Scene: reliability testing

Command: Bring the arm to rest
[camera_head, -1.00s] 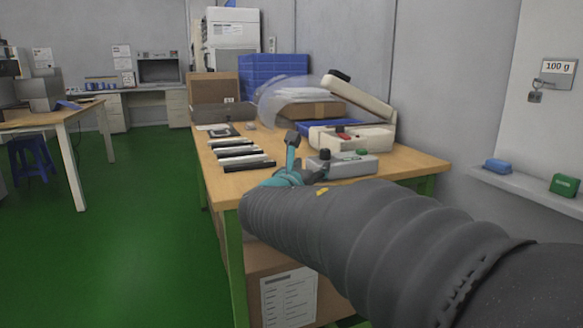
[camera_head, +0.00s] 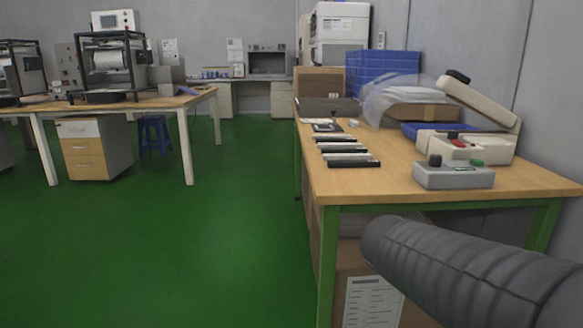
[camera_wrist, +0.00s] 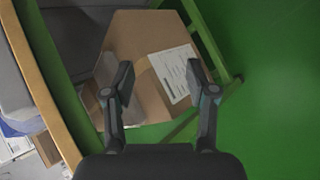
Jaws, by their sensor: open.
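My gripper (camera_wrist: 160,90) shows in the wrist view with its two fingers spread apart and nothing between them. It hangs in front of a brown cardboard box (camera_wrist: 145,40) with a white label, which sits under the workbench. In the head view my arm, in its dark ribbed sleeve, comes in from the lower right, and its far end is beside the front of the wooden workbench (camera_head: 400,186). My gripper is hidden in the head view.
On the workbench are a grey control box (camera_head: 453,177), several dark and white strips (camera_head: 348,152) and a blue crate (camera_head: 385,70). A second table (camera_head: 150,102) with machines stands at the left. The green floor (camera_head: 200,240) between them is clear.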

